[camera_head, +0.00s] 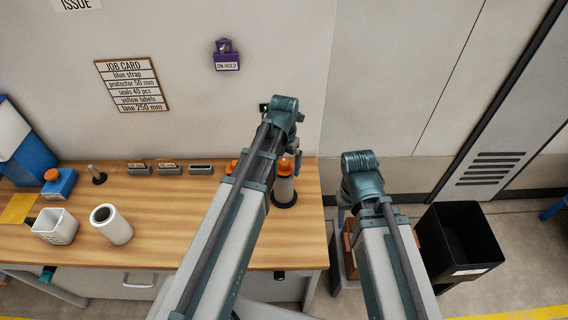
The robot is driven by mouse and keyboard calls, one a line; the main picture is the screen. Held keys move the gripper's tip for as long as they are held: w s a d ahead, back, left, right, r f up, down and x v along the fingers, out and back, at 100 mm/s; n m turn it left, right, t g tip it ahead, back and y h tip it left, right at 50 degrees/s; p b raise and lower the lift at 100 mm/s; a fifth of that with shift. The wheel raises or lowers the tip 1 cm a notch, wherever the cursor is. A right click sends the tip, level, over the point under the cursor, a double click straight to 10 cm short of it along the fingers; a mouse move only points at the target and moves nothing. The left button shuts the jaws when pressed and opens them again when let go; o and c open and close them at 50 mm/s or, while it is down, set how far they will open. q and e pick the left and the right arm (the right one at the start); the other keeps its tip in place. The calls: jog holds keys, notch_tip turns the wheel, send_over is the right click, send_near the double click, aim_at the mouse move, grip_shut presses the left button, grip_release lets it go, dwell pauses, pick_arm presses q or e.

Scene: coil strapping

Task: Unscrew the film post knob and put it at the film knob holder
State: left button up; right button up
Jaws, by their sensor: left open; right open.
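An orange knob (285,166) tops a pale upright post or roll (284,189) on a round black base at the right end of the wooden bench. My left gripper (294,152) is open, close above or beside this knob; its fingers are small and partly hidden by my arm, and I cannot tell whether they touch the knob. My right gripper (343,216) hangs low beside the bench's right end, open and mostly hidden behind my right arm. A bare thin post (97,176) on a black base stands at the back left. I cannot tell which thing is the film knob holder.
A blue block with an orange top (60,186), a white square cup (56,226) and a white roll (112,224) stand on the bench's left. Small grey label holders (168,168) line its back. Bare wood (165,205) lies mid-bench. A black bin (462,240) stands right.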

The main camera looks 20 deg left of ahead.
aim_at(284, 162)
pick_arm(q)
jog(key=shift+r, duration=0.1)
notch_tip(284, 162, up, 4)
jog(key=p, duration=0.3)
jog(key=shift+f+p, duration=0.25)
jog(key=shift+p, duration=0.05)
jog(key=shift+f, duration=0.1)
jog(key=m, duration=0.4)
jog(key=shift+m, duration=0.3)
jog(key=m, duration=0.6)
jog(key=shift+m, duration=0.3)
